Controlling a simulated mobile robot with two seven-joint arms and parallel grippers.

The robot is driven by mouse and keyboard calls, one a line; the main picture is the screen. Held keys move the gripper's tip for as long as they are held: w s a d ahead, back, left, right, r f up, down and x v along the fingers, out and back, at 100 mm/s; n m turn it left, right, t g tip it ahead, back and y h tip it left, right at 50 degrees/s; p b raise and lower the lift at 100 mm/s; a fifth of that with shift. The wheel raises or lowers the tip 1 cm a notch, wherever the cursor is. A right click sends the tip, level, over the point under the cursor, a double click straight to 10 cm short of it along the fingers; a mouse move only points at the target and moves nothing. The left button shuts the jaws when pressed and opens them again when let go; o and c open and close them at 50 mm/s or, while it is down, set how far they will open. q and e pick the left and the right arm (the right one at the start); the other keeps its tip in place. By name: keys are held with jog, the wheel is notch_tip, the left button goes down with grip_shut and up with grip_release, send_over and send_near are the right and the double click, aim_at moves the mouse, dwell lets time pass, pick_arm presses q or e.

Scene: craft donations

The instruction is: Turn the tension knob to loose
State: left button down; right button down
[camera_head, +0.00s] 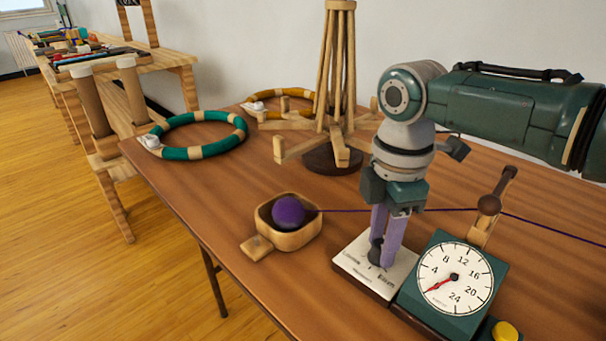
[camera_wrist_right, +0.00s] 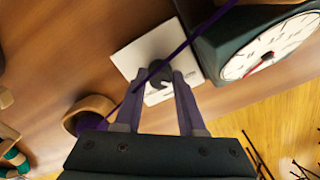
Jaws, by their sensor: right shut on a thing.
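The tension knob (camera_head: 375,253) is small and dark and stands on a white plate (camera_head: 350,262) with printed lettering too small to read surely. It also shows in the right wrist view (camera_wrist_right: 157,71). My right gripper (camera_head: 383,258) points down over the plate, its purple fingers shut on the knob from two sides; the fingers also show in the right wrist view (camera_wrist_right: 160,80). They partly hide the knob, so I cannot tell which mark it points to. My left gripper is not in view.
A green dial counter (camera_head: 440,295) with a yellow button (camera_head: 505,331) stands right of the plate. A wooden bowl (camera_head: 300,237) holds purple yarn (camera_head: 288,212); its strand runs right behind my gripper to a post. A wooden winder (camera_head: 338,90) and hoops stand behind.

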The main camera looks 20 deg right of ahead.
jog(key=m+p, duration=0.2)
jog(key=m, duration=0.2)
jog(key=shift+r+m, duration=0.1)
jog(key=shift+m, duration=0.2)
jog(key=m+p, duration=0.1)
jog(key=m, duration=0.3)
jog(key=shift+m, duration=0.3)
jog(key=m+p, duration=0.1)
jog(key=m, duration=0.4)
jog(key=m+p, duration=0.1)
jog(key=m, duration=0.4)
jog(key=shift+m, duration=0.4)
jog(key=c, duration=0.5)
grip_release()
